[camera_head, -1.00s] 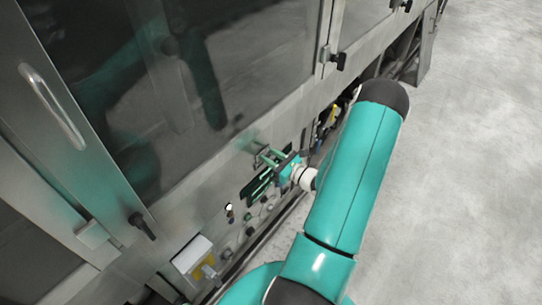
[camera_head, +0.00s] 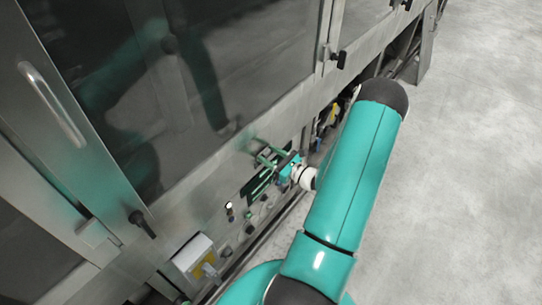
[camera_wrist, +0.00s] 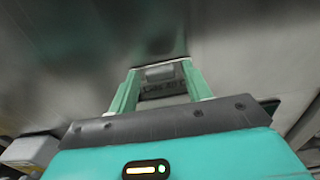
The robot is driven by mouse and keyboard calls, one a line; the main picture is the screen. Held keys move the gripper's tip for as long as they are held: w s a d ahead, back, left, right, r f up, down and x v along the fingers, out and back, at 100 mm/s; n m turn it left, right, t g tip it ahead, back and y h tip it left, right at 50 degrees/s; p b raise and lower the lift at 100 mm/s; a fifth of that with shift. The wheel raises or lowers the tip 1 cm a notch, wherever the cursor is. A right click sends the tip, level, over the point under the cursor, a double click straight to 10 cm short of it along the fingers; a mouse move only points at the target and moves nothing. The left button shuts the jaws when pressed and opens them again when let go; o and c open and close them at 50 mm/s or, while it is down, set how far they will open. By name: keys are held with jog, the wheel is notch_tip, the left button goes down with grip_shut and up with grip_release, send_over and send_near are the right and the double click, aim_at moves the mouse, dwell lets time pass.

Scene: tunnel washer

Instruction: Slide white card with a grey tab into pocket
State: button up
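My gripper (camera_head: 266,157) is low at the machine's steel front in the head view. Its two green fingers stand apart in the wrist view (camera_wrist: 162,70). A small grey piece (camera_wrist: 160,73) shows between the fingertips, with a darker strip that seems to carry marks (camera_wrist: 163,88) below it. I cannot tell whether the grey piece is the card's tab, or whether the fingers press on it. No white card can be made out clearly, and no pocket can be singled out.
A white box with a yellow part (camera_head: 194,252) juts from the panel at the lower left, and small round fittings (camera_head: 229,208) sit near it. A dark latch (camera_head: 141,224) and a door handle (camera_head: 53,104) stick out. The grey floor (camera_head: 470,180) at right is clear.

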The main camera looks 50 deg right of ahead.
jog(key=shift+o, duration=0.5)
jog(key=shift+s, duration=0.1)
jog(key=s+d, duration=0.1)
jog(key=s, duration=1.2)
jog(key=shift+s, duration=0.3)
jog(key=shift+d, duration=0.1)
